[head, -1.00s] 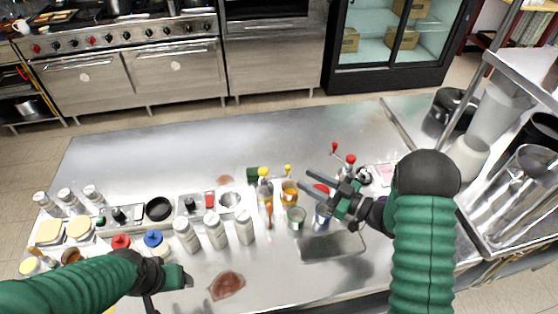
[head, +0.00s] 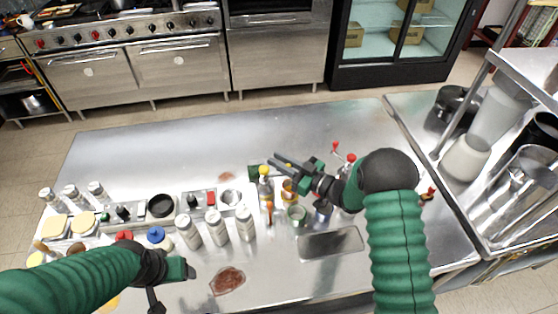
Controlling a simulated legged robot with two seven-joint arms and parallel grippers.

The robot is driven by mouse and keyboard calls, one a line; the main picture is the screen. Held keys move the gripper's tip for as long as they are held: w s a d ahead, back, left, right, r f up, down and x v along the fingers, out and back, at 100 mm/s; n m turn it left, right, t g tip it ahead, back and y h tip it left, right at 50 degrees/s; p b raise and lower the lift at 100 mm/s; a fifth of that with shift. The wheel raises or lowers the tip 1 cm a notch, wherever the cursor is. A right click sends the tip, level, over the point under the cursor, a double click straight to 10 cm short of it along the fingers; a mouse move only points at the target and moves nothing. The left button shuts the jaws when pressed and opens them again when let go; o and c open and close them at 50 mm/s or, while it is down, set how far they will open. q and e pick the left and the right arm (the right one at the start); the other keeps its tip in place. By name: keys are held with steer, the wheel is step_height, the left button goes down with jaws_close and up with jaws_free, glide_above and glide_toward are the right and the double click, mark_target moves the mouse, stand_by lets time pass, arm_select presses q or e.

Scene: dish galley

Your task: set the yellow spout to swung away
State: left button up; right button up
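A yellow-topped piece (head: 264,171) stands upright in the middle of the bench's object row. I cannot tell whether it is the yellow spout. The second yellow tip, just to its right, is hidden behind my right gripper. My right gripper (head: 273,159) comes in from the right, with its two fingers apart and nothing seen between them. Its fingertips are over the yellow-topped piece and a dark green block (head: 254,172); contact cannot be told. My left gripper (head: 180,270) is low at the left, partly hidden by its own arm, well away from the yellow pieces.
An amber cup (head: 288,190) and a green cup (head: 297,214) stand below my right gripper. White shakers (head: 216,226) stand to the left. Red-knobbed levers (head: 336,147) are to the right. A sunken basin (head: 330,243) is in front. The back of the bench (head: 200,140) is clear.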

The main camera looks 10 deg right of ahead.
steer(key=shift+d, duration=0.25)
jaws_close()
arm_select(q)
steer(key=shift+d, duration=0.15)
arm_select(e)
steer(key=shift+a, duration=0.15)
stand_by(0.5)
arm_select(q)
steer(key=b+x, duration=0.2)
steer(key=b, duration=0.1)
steer(key=shift+s+f, duration=0.2)
steer(key=shift+f, duration=0.25)
arm_select(e)
steer(key=n+g+y, duration=0.1)
steer(key=w+n+g, duration=0.1)
steer(key=g+y, duration=0.1)
steer(key=shift+w+a+n+g+y, duration=0.15)
steer(key=shift+a+n+g+y, duration=0.15)
steer(key=shift+n, duration=0.1)
steer(key=o, duration=0.5)
jaws_free()
